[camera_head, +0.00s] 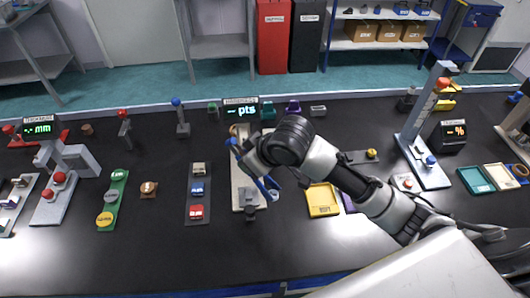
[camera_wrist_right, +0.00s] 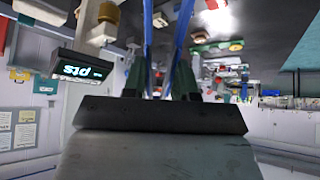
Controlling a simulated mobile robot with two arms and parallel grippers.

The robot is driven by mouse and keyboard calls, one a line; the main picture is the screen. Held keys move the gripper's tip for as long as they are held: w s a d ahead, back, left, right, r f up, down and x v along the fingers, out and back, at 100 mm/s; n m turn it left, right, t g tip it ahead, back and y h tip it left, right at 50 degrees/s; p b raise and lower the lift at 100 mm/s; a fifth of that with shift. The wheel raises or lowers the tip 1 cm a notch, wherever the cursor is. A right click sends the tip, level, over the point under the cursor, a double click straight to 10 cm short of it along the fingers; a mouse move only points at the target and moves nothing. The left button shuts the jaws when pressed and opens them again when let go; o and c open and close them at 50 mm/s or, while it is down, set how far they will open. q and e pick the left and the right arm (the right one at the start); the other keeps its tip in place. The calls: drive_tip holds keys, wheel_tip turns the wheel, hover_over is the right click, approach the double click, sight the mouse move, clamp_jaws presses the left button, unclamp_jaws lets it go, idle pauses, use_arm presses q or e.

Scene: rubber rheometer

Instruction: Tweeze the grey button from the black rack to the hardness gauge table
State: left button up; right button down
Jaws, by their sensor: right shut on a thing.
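My right gripper (camera_head: 250,163) is shut on blue tweezers (camera_head: 268,187), over the pale base of the hardness gauge. In the right wrist view the two blue tweezer prongs (camera_wrist_right: 182,35) run up from between the gripper's fingers (camera_wrist_right: 165,80); whether their tips hold anything cannot be told. The grey button (camera_head: 198,168) sits at the far end of the black rack (camera_head: 186,200), left of the gripper. The hardness gauge has a "pts" display (camera_head: 240,108), also seen in the right wrist view (camera_wrist_right: 78,70). My arm and hand hide part of the gauge and its table. My left gripper is out of view.
The black rack also holds a blue button (camera_head: 197,188) and a red button (camera_head: 197,211). A green rack (camera_head: 113,206) with several buttons lies further left. A yellow tray (camera_head: 322,199) is right of the gauge.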

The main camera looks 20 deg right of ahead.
drive_tip(key=w+a+r+n+g+y+p, duration=0.2)
drive_tip(key=w+a+n+g+y+p, duration=0.1)
drive_tip(key=a+n+p, duration=0.3)
drive_tip(key=shift+w+a+r+n+g, duration=0.3)
drive_tip(key=shift+w+n+g, duration=0.3)
drive_tip(key=shift+w+n, duration=0.4)
drive_tip(key=shift+s+f, duration=0.1)
drive_tip(key=shift+s, duration=0.05)
drive_tip(key=shift+f, duration=0.1)
wheel_tip(320, 180, down, 9)
drive_tip(key=b, duration=0.8)
drive_tip(key=c, duration=1.3)
unclamp_jaws()
drive_tip(key=shift+c, duration=0.2)
